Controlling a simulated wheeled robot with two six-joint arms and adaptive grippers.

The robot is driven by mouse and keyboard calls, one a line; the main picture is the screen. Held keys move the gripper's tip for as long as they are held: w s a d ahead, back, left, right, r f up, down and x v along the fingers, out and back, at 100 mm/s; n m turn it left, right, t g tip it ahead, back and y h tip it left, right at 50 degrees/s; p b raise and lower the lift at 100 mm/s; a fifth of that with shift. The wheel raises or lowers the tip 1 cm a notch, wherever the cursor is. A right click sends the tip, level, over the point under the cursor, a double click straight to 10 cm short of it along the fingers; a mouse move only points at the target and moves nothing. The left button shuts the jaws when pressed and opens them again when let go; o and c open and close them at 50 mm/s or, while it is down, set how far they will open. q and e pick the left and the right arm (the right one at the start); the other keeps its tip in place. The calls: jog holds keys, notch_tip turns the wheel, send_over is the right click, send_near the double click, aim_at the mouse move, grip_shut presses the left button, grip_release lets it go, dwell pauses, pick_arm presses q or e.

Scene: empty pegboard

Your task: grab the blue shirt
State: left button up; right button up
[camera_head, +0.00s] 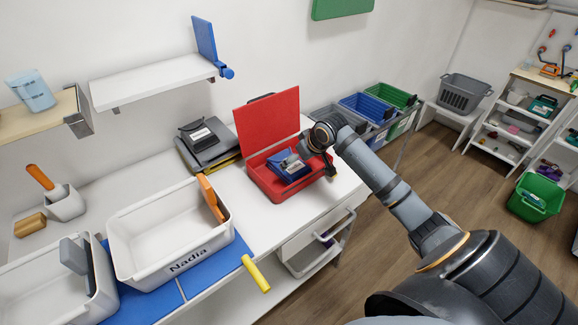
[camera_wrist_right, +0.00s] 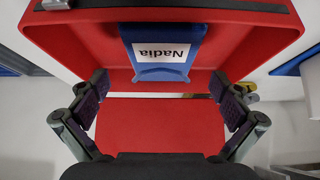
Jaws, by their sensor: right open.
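A blue folded item (camera_head: 290,171), which may be the shirt, lies inside the open red case (camera_head: 267,189) on the white worktop. In the right wrist view the blue item (camera_wrist_right: 163,72) carries a white label reading Nadia, upside down, against the red case (camera_wrist_right: 230,60). My right gripper (camera_head: 318,161) is over the right side of the case. In the wrist view my right gripper (camera_wrist_right: 158,92) has its fingers spread wide, with nothing held between them. The blue item is beyond the fingertips. My left gripper is not in view.
The case's raised red lid (camera_head: 267,117) stands behind the item. Dark folded things (camera_head: 207,141) lie left of it. A white bin marked Nadia (camera_head: 165,262) stands on a blue mat (camera_head: 208,270). A yellow handle (camera_head: 256,274) juts over the front edge.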

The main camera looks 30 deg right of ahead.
jog(key=x, duration=0.2)
jog(key=shift+w+a+f+p, duration=0.1)
jog(key=shift+w+a+p, duration=0.05)
jog(key=shift+w+p, duration=0.25)
jog(key=x, duration=0.4)
jog(key=shift+w, duration=0.15)
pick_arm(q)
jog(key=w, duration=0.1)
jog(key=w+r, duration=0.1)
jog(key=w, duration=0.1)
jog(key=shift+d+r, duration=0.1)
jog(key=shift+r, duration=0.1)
pick_arm(e)
jog(key=shift+c, duration=0.3)
jog(key=shift+c, duration=1.2)
jog(key=c, duration=0.5)
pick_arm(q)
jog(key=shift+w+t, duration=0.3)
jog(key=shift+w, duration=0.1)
pick_arm(e)
jog(key=shift+c, duration=0.7)
